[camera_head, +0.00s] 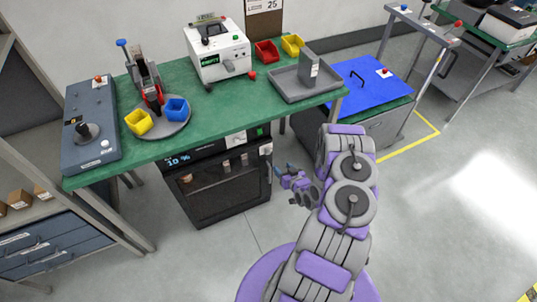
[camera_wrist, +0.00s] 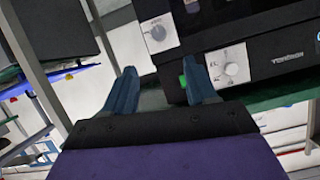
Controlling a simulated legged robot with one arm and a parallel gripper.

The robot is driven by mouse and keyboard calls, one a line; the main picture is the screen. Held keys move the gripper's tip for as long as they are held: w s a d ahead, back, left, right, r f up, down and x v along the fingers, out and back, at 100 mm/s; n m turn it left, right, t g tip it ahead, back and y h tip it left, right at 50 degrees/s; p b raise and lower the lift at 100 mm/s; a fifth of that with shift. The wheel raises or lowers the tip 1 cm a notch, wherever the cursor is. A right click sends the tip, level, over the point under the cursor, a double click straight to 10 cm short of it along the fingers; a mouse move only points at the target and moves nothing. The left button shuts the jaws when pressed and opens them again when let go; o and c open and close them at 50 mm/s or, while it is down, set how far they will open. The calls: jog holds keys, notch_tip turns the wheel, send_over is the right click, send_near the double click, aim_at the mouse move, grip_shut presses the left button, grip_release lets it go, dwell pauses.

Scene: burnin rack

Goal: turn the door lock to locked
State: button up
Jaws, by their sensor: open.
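The black cabinet (camera_head: 218,180) stands under the green bench, its glazed door facing me. A white plate with a round grey knob, which looks like the door lock (camera_head: 265,149), sits at the cabinet's upper right. The lock also shows in the wrist view (camera_wrist: 158,32), beyond my fingertips; which way its knob points is too small to tell. A second plate with a dial (camera_head: 235,138) is on the upper panel and shows in the wrist view (camera_wrist: 230,68). My gripper (camera_head: 281,172) is open and empty, in front of the cabinet's right side, apart from the lock.
A green button (camera_wrist: 183,80) is beside the dial. The green bench (camera_head: 225,108) overhangs the cabinet and carries a white tester (camera_head: 219,52), bins and a grey tray (camera_head: 305,82). A blue-topped cart (camera_head: 365,85) stands to the right. The floor in front is clear.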

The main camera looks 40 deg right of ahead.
aim_at(269, 153)
jog(key=b+x, duration=0.2)
jog(key=x, duration=1.3)
jog(key=shift+s+d+f, duration=0.15)
jog(key=shift+f, duration=0.05)
jog(key=c, duration=1.1)
